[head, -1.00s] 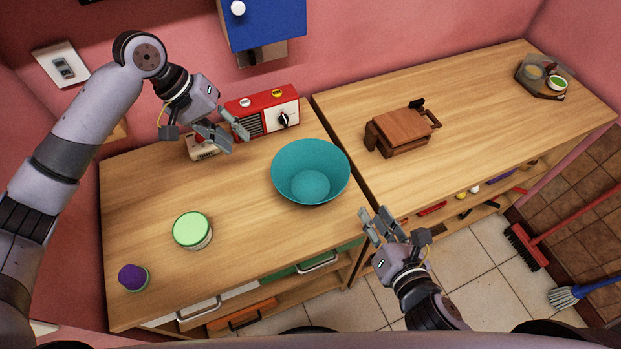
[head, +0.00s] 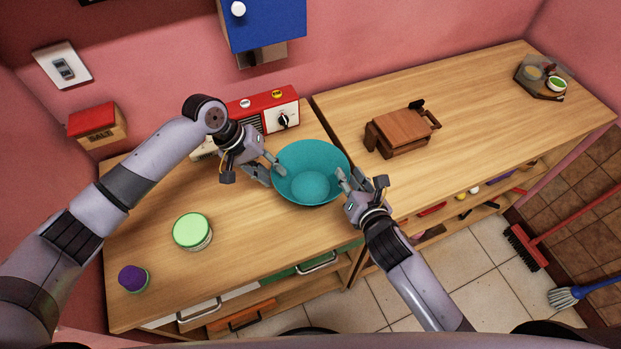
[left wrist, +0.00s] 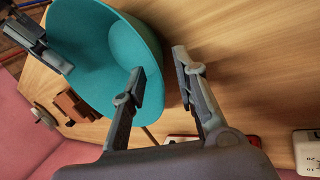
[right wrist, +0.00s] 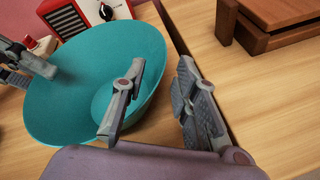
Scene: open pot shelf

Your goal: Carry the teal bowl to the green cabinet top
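The teal bowl (head: 312,180) sits upright on the left wooden counter, near its right end. My left gripper (head: 272,170) is at the bowl's left rim. In the left wrist view its fingers (left wrist: 158,64) are apart, one over the bowl's inside and one outside the wall. My right gripper (head: 350,184) is at the right rim. In the right wrist view its fingers (right wrist: 162,66) are also apart, with the rim between them. I cannot tell whether any finger touches the bowl. A green front (head: 300,266) shows under the left counter; I see no separate green cabinet.
A red radio (head: 262,108) stands behind the bowl. A green-lidded jar (head: 192,231) and a purple-topped jar (head: 133,278) stand front left. A wooden box-like object (head: 400,132) is on the right counter (head: 480,110). A blue wall cabinet (head: 265,22) hangs above.

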